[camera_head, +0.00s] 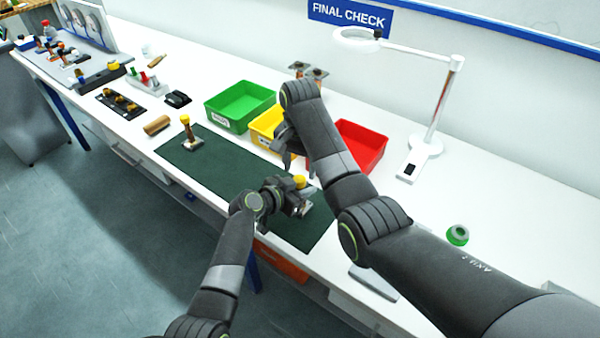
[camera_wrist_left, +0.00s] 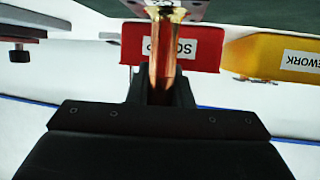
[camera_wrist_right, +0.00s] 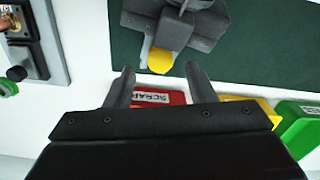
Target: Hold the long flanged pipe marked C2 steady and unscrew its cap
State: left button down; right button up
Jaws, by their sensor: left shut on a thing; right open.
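My left gripper (camera_head: 290,196) is shut on a copper pipe (camera_wrist_left: 163,62) low over the right part of the green mat. The pipe has a flared flange next to a metal plate in the left wrist view. Its yellow cap (camera_head: 300,181) shows above the gripper, and also in the right wrist view (camera_wrist_right: 160,60).
Another capped copper piece (camera_head: 187,134) stands on the green mat's (camera_head: 215,165) left part. Green (camera_head: 240,104), yellow (camera_head: 262,128) and red (camera_head: 372,140) bins stand behind the mat. A magnifier lamp (camera_head: 436,110) and a green ring (camera_head: 457,235) are to the right.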

aim_at(300, 178)
jog(key=shift+r, duration=0.5)
jog(key=shift+c, duration=0.4)
notch_tip(300, 178, up, 3)
jog(key=m, duration=0.6)
jog(key=shift+r+m, duration=0.15)
jog(key=shift+m, duration=0.15)
jog(key=shift+f, duration=3.95)
jog(key=c, duration=1)
jog(key=n, duration=0.6)
jog(key=shift+n, duration=0.3)
jog(key=o, duration=1.1)
